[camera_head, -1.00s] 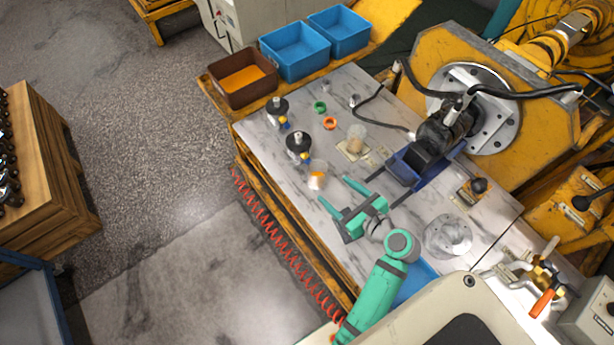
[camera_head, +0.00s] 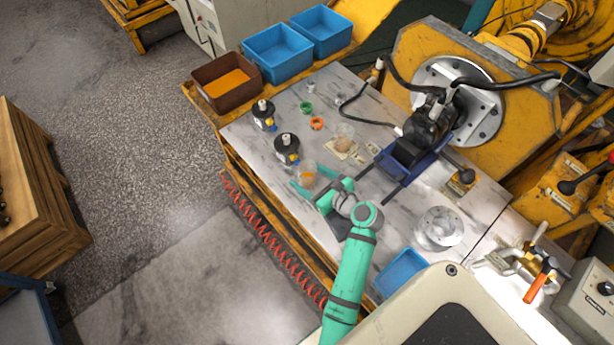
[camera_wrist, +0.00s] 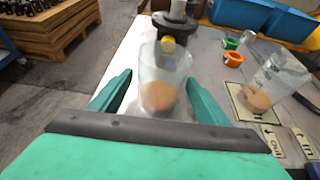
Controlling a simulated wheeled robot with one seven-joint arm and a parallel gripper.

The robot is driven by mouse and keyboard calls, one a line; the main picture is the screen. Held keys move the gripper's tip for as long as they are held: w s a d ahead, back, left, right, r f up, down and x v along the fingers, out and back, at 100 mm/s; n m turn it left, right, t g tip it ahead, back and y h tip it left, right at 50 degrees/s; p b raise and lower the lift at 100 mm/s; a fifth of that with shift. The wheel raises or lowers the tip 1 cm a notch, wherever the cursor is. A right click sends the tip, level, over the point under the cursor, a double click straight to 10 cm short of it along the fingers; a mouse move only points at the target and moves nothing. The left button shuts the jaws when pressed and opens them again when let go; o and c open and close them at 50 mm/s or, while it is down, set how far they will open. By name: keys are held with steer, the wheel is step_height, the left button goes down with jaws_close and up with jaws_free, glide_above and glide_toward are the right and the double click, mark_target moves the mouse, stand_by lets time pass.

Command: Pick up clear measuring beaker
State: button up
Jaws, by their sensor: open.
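A clear beaker (camera_head: 307,174) with orange-brown contents stands upright near the table's left edge. It also shows in the wrist view (camera_wrist: 165,72), straight ahead of my gripper. My green gripper (camera_head: 311,179) is open, with one finger on each side of this beaker. In the wrist view, a gap shows between the beaker and each finger; I cannot tell how deep it sits between them. A second clear beaker (camera_wrist: 276,72), with tan contents, stands to the right on a labelled patch; the head view also shows it (camera_head: 344,134).
Two black-topped fixtures (camera_head: 287,147) (camera_head: 264,113) stand just beyond the near beaker. A green ring (camera_head: 306,107) and an orange ring (camera_head: 317,123) lie farther back. A blue vise-like holder (camera_head: 418,165) and a round metal flange (camera_head: 439,228) are to the right.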

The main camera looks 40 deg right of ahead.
steer(key=shift+w+f, duration=0.15)
steer(key=shift+w, duration=0.2)
steer(key=shift+c, duration=0.2)
steer(key=c, duration=1.1)
steer(key=shift+c, duration=0.2)
